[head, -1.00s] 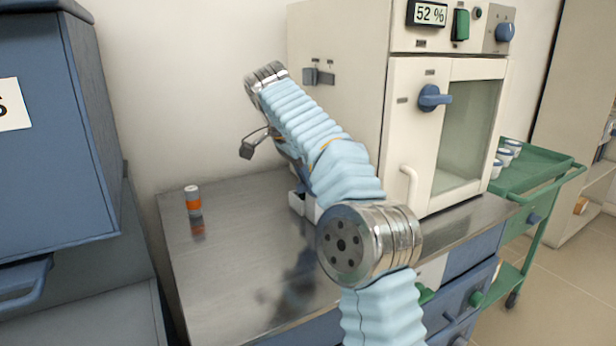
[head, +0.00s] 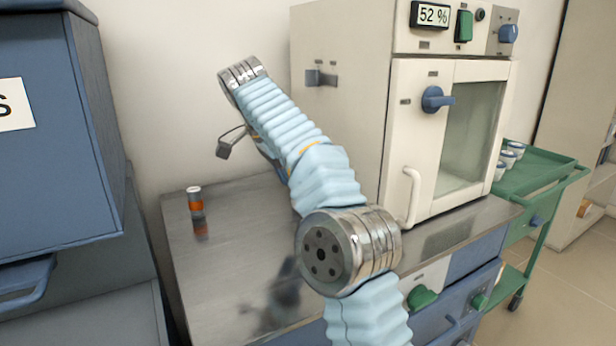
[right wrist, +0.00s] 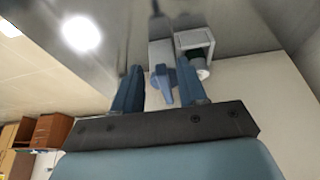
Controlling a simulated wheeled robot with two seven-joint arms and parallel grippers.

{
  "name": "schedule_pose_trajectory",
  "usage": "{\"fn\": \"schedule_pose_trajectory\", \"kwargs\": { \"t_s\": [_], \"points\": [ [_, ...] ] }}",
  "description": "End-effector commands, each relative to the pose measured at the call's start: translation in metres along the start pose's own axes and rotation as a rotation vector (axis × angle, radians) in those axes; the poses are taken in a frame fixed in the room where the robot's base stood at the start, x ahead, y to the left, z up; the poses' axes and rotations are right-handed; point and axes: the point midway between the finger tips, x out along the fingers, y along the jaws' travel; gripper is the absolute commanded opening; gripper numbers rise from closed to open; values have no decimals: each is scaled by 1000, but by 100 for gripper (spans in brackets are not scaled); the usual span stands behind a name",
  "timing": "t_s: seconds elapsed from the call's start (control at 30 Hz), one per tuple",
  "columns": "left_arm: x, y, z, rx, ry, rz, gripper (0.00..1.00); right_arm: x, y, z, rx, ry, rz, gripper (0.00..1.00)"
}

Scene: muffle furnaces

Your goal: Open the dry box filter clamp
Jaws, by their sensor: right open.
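In the right wrist view, a blue lever (right wrist: 163,86) on a grey block (right wrist: 161,53) appears between my gripper's fingers; it looks like the filter clamp. Next to it is a pale open-fronted holder (right wrist: 194,39) with a green and white cylinder (right wrist: 199,66) at it. My right gripper (right wrist: 160,84) is open, one finger on each side of the lever; I cannot tell whether they touch it. The dry box (head: 345,120) is a cream cabinet with a 52 % display in the head view. My left gripper is out of view.
A small orange cylinder (head: 195,203) with a white top stands on the steel bench (head: 225,285) at left. A blue cabinet (head: 60,150) stands further left. A green trolley (head: 535,175) with white cups is at right. The bench around the orange cylinder is clear.

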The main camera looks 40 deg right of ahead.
Motion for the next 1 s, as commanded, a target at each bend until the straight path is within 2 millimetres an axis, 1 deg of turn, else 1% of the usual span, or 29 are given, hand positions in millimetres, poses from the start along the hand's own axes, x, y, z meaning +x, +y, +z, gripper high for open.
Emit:
{"fn": "schedule_pose_trajectory", "kwargs": {
  "t_s": [0.03,0.13,0.2,0.3,0.5,1.0],
  "points": [
    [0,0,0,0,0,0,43,-6,0,15,-6,1,-2,42],
    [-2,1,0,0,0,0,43,-18,0,39,-5,2,-3,42],
    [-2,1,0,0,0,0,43,-21,0,51,-1,3,-1,42],
    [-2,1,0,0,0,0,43,-24,0,61,-2,2,2,42],
    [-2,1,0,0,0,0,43,-29,0,71,0,1,-1,42],
    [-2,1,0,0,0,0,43,-30,0,71,0,0,-1,42]
  ]
}}
